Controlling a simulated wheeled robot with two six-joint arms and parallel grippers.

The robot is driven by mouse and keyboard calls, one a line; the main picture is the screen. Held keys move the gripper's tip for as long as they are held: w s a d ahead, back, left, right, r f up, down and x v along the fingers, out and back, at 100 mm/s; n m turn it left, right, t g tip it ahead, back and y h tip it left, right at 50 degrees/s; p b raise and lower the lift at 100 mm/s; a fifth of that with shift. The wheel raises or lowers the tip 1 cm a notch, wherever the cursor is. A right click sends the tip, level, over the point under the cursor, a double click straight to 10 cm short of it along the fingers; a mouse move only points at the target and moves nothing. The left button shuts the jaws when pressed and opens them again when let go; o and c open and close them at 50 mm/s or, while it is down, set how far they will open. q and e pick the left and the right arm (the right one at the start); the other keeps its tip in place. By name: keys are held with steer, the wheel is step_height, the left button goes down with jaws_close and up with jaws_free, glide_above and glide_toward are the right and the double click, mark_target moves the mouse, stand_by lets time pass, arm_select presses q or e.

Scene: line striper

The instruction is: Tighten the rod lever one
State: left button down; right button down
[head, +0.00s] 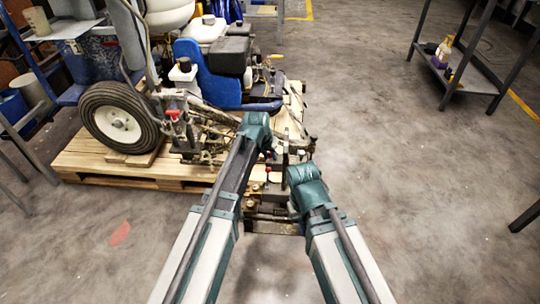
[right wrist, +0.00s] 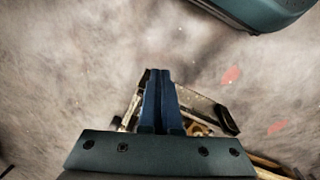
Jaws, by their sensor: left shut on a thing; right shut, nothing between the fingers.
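The line striper (head: 228,62) stands on a wooden pallet (head: 105,168) in the head view. Small levers with red knobs (head: 268,170) show at its near right end, between my two arms. I cannot tell which of them is rod lever one. My left gripper (head: 268,151) is at this end of the machine, shut on a part of it; its wrist hides most of the grip. My right gripper (right wrist: 159,73) is shut and empty in the right wrist view, with its blue fingers together. It points down over a dark metal frame part (right wrist: 215,112) with bare floor around.
A large wheel (head: 118,117) of the striper is at the left. A dark metal shelf (head: 460,78) with bottles stands at the upper right. A teal part of my arm (right wrist: 262,12) shows at the top of the right wrist view.

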arm_select(q)
steer(key=shift+w+r, duration=0.1)
stand_by(0.5)
steer(key=shift+w+r+g+p, duration=0.25)
steer(key=shift+w+g+p, duration=0.3)
steer(key=shift+g+p, duration=0.25)
steer(key=shift+w+r+g+p, duration=0.1)
steer(key=shift+w+g+p, duration=0.25)
steer(key=shift+g, duration=0.45)
steer(key=shift+w+g, duration=0.5)
steer(key=shift+g, duration=0.4)
steer(key=shift+w+n+g, duration=0.25)
steer(key=shift+n+g, duration=0.05)
steer(key=shift+g, duration=0.7)
steer(key=shift+r, duration=0.1)
steer(key=c, duration=0.7)
jaws_free()
